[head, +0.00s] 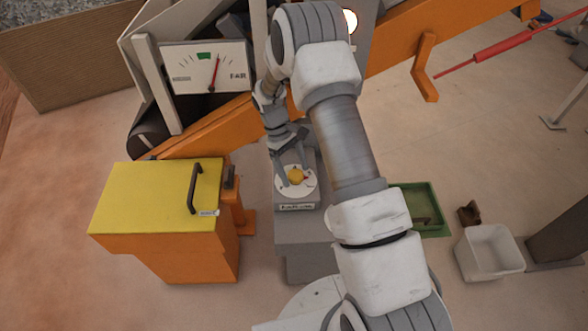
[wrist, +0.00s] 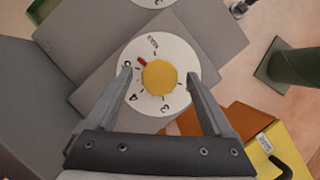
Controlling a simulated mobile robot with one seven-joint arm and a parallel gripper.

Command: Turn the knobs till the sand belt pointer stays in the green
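The gauge (head: 206,68) stands at the upper left in the head view. Its red pointer (head: 214,74) leans right, with its tip just right of the green patch (head: 204,56). A yellow knob (wrist: 159,77) sits on a white numbered dial (wrist: 160,107) with a red mark at its upper left. The knob also shows in the head view (head: 295,175). My gripper (wrist: 159,74) is open, with one finger on each side of the knob and a visible gap to it. A second white dial (wrist: 154,3) is cut off at the top of the wrist view.
An orange box with a yellow lid (head: 150,197) and dark handle stands left of the grey console (head: 300,232). An orange beam (head: 395,42) runs behind. A green tray (head: 424,200) and white bin (head: 490,252) are at right. My arm hides part of the console.

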